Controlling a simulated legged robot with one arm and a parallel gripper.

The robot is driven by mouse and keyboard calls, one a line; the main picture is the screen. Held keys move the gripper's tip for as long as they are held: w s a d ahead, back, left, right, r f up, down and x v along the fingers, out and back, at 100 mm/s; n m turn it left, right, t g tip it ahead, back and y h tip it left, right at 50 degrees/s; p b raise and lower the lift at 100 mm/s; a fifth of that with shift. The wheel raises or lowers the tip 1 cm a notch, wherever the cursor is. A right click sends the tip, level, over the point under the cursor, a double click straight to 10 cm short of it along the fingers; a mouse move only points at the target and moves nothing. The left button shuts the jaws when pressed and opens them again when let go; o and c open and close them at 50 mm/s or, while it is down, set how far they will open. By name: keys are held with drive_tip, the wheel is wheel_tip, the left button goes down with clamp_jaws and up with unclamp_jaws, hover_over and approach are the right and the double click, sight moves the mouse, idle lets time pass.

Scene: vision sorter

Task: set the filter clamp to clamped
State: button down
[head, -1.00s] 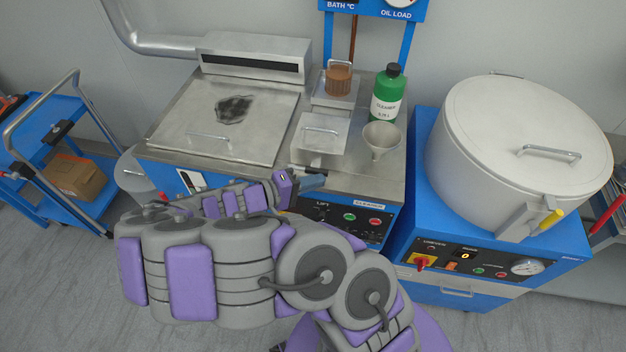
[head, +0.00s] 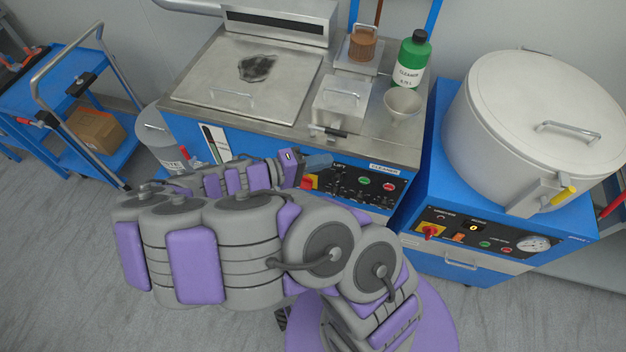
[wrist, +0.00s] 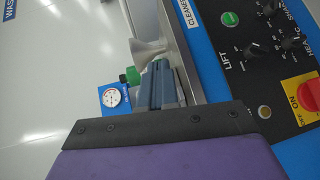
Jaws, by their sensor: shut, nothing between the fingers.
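A small steel box (head: 341,103) with a handle on its lid stands on the cleaner's top. A dark-ended lever (head: 330,133) sits low at its front, by the counter edge; it looks like the filter clamp, and I cannot tell its setting. My gripper (head: 327,160) is shut and empty, just below and in front of the lever, over the cleaner's front panel, apart from the lever. In the wrist view, my blue-grey fingers (wrist: 163,75) are together beside the steel counter edge; the clamp does not show there.
A funnel (head: 402,105) and a green cleaner bottle (head: 412,60) stand right of the box. The control panel (head: 365,184) with knobs and a red switch lies close to my gripper. A big white lidded drum (head: 500,110) stands on the right.

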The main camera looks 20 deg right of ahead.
drive_tip(key=s+a+r+p, duration=0.1)
drive_tip(key=s+a, duration=0.1)
drive_tip(key=s, duration=0.3)
drive_tip(key=shift+s+a+r, duration=0.2)
drive_tip(key=shift+a, duration=0.15)
idle(0.3)
